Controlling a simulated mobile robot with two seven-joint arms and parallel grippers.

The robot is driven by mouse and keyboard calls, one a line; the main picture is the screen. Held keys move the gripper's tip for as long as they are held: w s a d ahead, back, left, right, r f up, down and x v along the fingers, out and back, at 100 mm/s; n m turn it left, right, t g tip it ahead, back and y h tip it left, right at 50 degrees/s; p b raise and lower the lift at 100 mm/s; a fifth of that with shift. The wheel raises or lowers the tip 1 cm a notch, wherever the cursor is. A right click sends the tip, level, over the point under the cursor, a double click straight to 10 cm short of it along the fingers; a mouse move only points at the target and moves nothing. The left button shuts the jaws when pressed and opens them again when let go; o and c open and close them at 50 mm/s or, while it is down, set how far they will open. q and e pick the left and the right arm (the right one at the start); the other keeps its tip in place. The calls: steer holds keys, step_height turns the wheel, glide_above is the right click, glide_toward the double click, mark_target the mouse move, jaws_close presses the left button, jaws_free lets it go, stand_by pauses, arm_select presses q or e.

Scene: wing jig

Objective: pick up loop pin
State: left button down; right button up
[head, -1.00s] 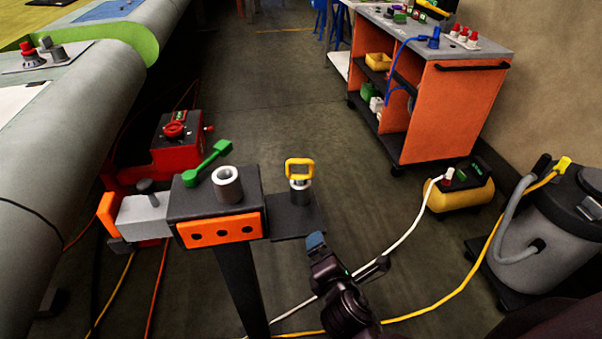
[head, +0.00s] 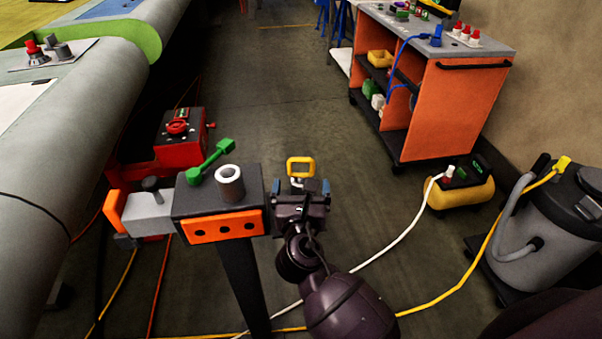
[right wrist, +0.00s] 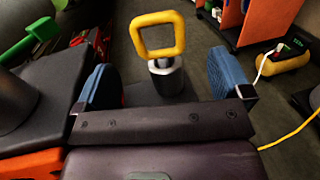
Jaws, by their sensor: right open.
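The loop pin has a square yellow loop (head: 300,166) and stands upright in a grey metal holder on the small dark side plate of the stand. In the right wrist view the yellow loop (right wrist: 157,35) rises above the grey holder (right wrist: 166,74), ahead of the jaws and centred between them. My right gripper (head: 300,187) is open, with its blue fingers (right wrist: 165,82) on either side of the holder and apart from it. In the head view the gripper hides the lower part of the pin and most of the plate. My left gripper is in no view.
A red machine (head: 176,145) stands behind. An orange cart (head: 455,110) and yellow compressor (head: 462,192) are at right. Open floor lies beyond the pin.

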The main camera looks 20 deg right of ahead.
mark_target(301, 178)
steer(key=shift+x, duration=3.1)
steer(key=shift+a, duration=0.15)
steer(key=shift+c, duration=0.3)
steer(key=shift+c, duration=1.2)
steer(key=c, duration=0.8)
